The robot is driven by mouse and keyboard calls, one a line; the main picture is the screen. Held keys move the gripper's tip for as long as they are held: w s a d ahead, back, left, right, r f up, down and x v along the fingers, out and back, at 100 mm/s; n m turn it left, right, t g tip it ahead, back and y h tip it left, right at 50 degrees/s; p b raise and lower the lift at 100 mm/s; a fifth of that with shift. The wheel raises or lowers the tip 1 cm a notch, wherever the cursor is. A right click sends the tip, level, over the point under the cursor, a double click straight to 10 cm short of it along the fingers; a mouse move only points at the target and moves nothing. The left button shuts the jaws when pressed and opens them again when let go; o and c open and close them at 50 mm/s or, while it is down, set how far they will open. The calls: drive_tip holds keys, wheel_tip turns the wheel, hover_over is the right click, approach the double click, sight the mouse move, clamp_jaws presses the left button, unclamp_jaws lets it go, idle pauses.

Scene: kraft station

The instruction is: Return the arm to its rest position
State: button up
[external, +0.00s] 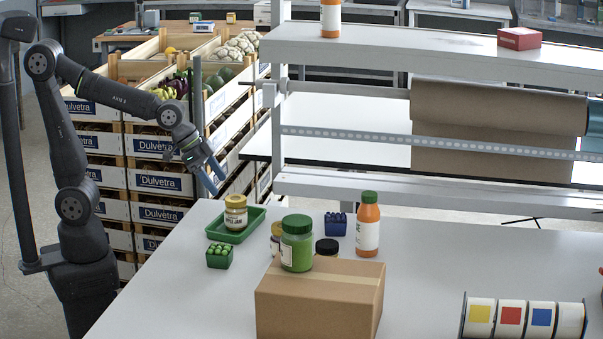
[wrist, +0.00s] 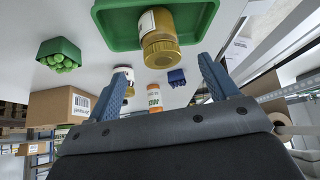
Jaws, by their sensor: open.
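My gripper (external: 207,181) is open and empty, raised in the air off the left end of the grey table (external: 191,257) in the external view. Its blue fingers (wrist: 214,77) stand wide apart in the wrist view with nothing held between them. My arm is bent, with the forearm reaching right and the gripper tilted downward. The nearest things on the table are a green tray (external: 256,219) and a jar with a gold lid (external: 236,213) standing upright in it. The jar also shows in the wrist view (wrist: 158,35), beyond the fingers and apart from them.
Stacked produce crates (external: 159,182) stand close behind my gripper. A shelf (external: 430,50) is at the back right.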

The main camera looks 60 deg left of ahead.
sight(227, 198)
drive_tip(key=x, duration=0.9)
drive_tip(key=shift+s+a, duration=0.1)
drive_tip(key=shift+s, duration=0.05)
drive_tip(key=shift+r, duration=0.15)
drive_tip(key=shift+r, duration=0.1)
drive_tip(key=shift+s+a+r, duration=0.1)
drive_tip(key=shift+r, duration=0.15)
drive_tip(key=v, duration=1.1)
drive_tip(key=x, duration=1.2)
drive_tip(key=shift+f, duration=0.25)
drive_tip(key=r, duration=0.3)
drive_tip(key=s+r, duration=0.1)
drive_tip(key=r, duration=0.1)
drive_tip(key=shift+d+r, duration=0.15)
drive_tip(key=shift+d, duration=0.1)
drive_tip(key=s+d+r, duration=0.5)
drive_tip(key=s+r, duration=0.2)
drive_tip(key=s, duration=0.2)
drive_tip(key=w+d+r, duration=0.2)
drive_tip(key=w+d, duration=0.5)
drive_tip(key=d, duration=0.3)
drive_tip(key=w+d+r, duration=0.2)
drive_tip(key=w+d, duration=0.5)
drive_tip(key=d, duration=0.3)
drive_tip(key=shift+d+r+m, duration=0.3)
drive_tip(key=shift+d+r, duration=0.05)
